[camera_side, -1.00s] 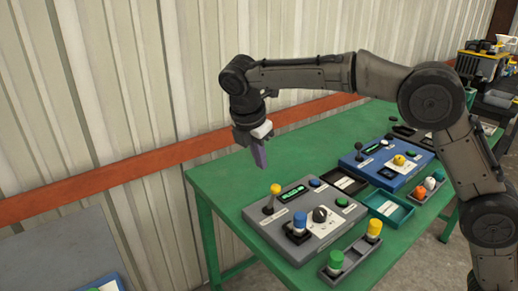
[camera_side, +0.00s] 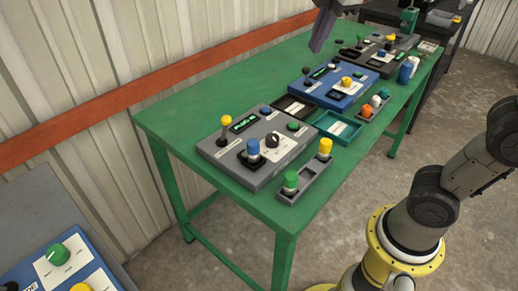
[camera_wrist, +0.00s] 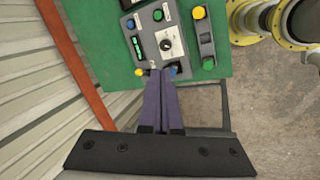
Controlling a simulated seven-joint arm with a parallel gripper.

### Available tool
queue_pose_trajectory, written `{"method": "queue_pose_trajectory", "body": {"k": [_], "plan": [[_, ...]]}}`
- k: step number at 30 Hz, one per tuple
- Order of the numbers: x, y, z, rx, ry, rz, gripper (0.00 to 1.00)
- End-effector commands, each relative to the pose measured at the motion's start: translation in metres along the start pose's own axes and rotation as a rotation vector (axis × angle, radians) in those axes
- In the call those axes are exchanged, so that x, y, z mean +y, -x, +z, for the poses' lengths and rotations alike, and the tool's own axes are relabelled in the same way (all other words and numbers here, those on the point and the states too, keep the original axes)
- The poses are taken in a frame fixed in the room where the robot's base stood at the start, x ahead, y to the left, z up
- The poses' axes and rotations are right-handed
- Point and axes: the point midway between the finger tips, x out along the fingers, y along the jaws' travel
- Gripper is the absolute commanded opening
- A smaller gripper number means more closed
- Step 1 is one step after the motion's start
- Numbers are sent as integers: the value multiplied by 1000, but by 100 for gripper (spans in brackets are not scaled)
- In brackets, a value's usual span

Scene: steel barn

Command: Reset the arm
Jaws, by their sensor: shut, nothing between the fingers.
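My gripper (camera_side: 321,28) shows at the top edge of the side view as a dark purple finger tip, well above the table; the rest of its hand is cut off there. In the wrist view my gripper (camera_wrist: 161,73) has its two long purple fingers lying together, shut and empty. They point toward the near edge of a grey control panel (camera_wrist: 146,28), which also shows in the side view (camera_side: 230,157). The fingers appear in front of the panel's edge, between a yellow-topped lever (camera_wrist: 139,72) and a blue knob (camera_wrist: 174,70); I cannot tell the gap.
The green table (camera_side: 172,110) carries the grey panel, a blue panel (camera_side: 326,95), a teal tray (camera_side: 330,135) and a narrow grey tray (camera_side: 307,185) with green and yellow knobs. A ribbed wall (camera_side: 70,80) runs along its back. Bare floor (camera_side: 330,235) lies in front.

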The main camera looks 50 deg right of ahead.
Motion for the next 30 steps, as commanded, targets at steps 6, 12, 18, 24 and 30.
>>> {"method": "queue_pose_trajectory", "body": {"k": [6,12,18,24,30], "plan": [[-82,-14,42,97,-400,28,0],[-147,-52,54,176,-785,1,0],[-174,-84,48,202,-1082,-65,0],[-168,-83,45,226,-1187,-64,0],[-168,-83,45,225,-1189,-65,0]]}}
